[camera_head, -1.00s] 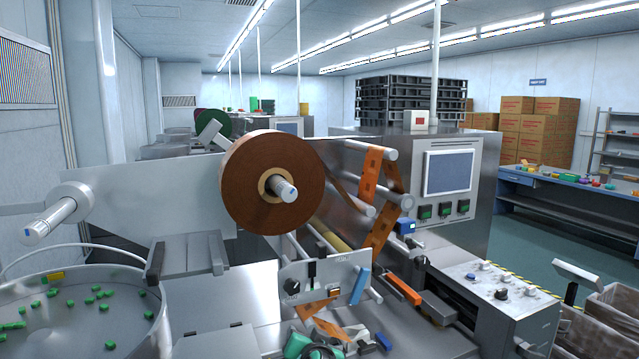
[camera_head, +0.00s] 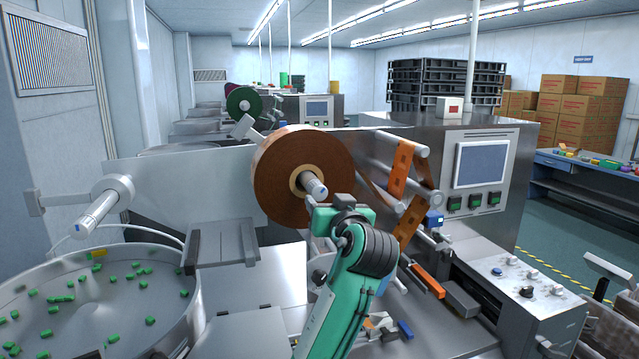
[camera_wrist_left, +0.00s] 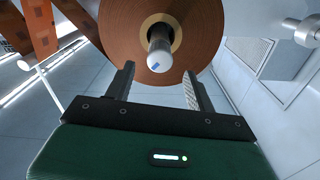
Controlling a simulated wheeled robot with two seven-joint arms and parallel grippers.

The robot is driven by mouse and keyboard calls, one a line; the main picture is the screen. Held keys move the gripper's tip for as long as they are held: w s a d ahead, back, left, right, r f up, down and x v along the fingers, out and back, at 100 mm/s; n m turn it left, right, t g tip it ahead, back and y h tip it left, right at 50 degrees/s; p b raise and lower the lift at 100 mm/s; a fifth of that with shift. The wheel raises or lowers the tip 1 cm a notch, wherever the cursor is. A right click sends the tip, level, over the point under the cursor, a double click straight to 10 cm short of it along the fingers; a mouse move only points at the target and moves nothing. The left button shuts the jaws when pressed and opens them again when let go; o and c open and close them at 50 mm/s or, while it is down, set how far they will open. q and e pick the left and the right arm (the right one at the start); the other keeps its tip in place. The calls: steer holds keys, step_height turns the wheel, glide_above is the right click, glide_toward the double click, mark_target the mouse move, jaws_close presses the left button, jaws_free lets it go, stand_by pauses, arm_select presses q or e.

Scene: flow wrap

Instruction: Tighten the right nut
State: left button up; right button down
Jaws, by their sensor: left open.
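The right nut (camera_head: 314,186) is a silver cylinder with a blue mark at the centre of the big brown film roll (camera_head: 275,180). In the left wrist view the nut (camera_wrist_left: 160,50) points toward the camera, in front of the roll (camera_wrist_left: 195,30). My green left gripper (camera_head: 316,204) is just below and in front of the nut in the head view. In the left wrist view its two dark fingers (camera_wrist_left: 158,84) are open and empty, spread to either side of the nut's line, with the nut's end just beyond the tips. My right gripper is not in view.
A second, bare spindle with a silver nut (camera_head: 100,210) sticks out at the left. A round bowl (camera_head: 185,325) with green pieces stands at front left. Orange film (camera_head: 402,170) runs over rollers right of the roll. A control panel (camera_head: 525,285) is at front right.

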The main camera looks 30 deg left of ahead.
mark_target(320, 194)
arm_select(q)
steer(key=p+x, duration=0.2)
steer(key=x, duration=0.4)
steer(key=shift+r+p, duration=0.15)
steer(key=shift+p, duration=0.2)
steer(key=shift+w+a+f, duration=0.2)
steer(key=shift+w+a, duration=0.15)
steer(key=shift+a, duration=0.05)
steer(key=c, duration=1)
steer(key=shift+o, duration=0.2)
